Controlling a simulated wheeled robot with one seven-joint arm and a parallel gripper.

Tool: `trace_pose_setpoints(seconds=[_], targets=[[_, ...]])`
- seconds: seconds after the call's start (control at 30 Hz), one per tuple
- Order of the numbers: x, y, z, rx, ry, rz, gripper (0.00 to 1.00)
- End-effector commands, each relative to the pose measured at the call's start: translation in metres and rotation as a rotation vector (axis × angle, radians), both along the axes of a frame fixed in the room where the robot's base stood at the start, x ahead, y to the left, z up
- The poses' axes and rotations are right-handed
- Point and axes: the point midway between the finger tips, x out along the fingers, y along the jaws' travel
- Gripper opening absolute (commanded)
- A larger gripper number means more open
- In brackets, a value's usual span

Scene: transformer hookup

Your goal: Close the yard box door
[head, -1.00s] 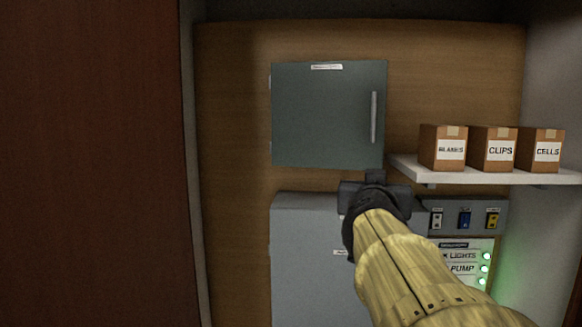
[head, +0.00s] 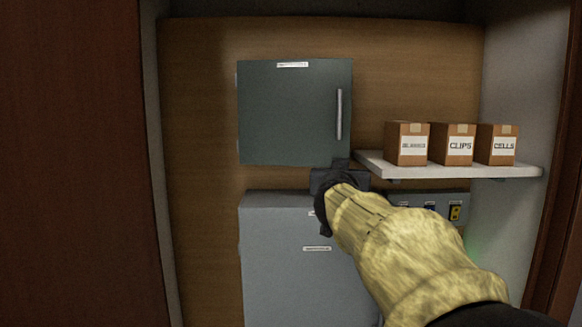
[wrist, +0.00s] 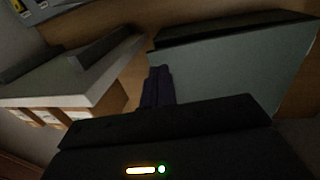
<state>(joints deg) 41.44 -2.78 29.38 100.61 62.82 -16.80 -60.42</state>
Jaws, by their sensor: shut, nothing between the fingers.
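A dark green wall box (head: 290,110) hangs on the wood back wall in the head view, with a small label on top and a vertical bar handle (head: 339,114) at its door's right side. I cannot read the label, so I cannot tell if this is the yard box. Its door looks flat against the box; a small gap could be hidden. My gripper (head: 341,164) is at the box's lower right corner, below the handle. In the wrist view the shut, empty fingers (wrist: 158,85) show beside the green box (wrist: 235,75); contact is unclear.
A larger grey cabinet (head: 290,225) stands below, partly hidden by my arm. A white shelf (head: 450,170) at right holds cartons, including CLIPS (head: 455,146) and CELLS (head: 498,146). A switch panel (head: 455,200) sits under the shelf. A dark red-brown panel (head: 70,160) fills the left.

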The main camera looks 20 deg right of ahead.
Motion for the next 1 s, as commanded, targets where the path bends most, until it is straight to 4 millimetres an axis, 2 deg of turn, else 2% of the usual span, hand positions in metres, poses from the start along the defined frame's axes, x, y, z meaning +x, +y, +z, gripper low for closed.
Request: trace_pose_setpoints(seconds=[0.2, 0.4, 0.83, 1.0], targets=[[0.028, -0.015, 0.001, 0.003, 0.001, 0.0, 0.0], [0.044, -0.023, 0.0, 0.002, 0.001, 0.0, 0.0], [0.047, -0.023, 0.0, 0.0, 0.0, 0.002, 0.0], [0.054, -0.018, -0.001, 0.002, -0.002, 0.033, 0.0]])
